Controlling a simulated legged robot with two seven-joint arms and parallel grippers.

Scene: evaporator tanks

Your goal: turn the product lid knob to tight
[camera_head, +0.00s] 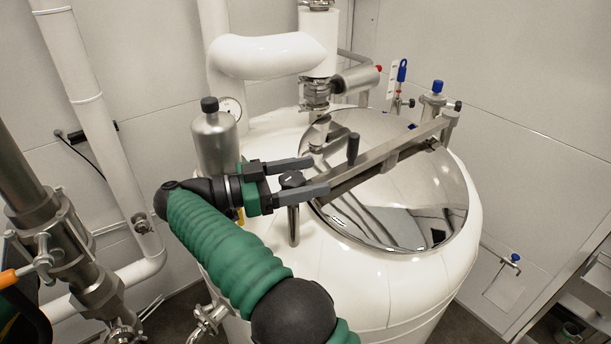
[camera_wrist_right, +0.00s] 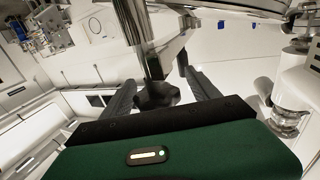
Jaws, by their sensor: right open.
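The product lid knob (camera_head: 292,180) is black and sits on an upright steel post at the near left rim of the round steel lid (camera_head: 385,215). A steel bar (camera_head: 385,160) runs across the lid towards it. My right gripper (camera_head: 320,175) is open, with one grey finger on each side of the knob. My left gripper is out of view.
A black upright handle (camera_head: 353,150) stands on the bar. A steel cylinder (camera_head: 215,143) and a gauge (camera_head: 232,107) are close behind my right wrist. A thick white pipe (camera_head: 268,57) crosses above the tank (camera_head: 390,290). Pipes and valves fill the left side.

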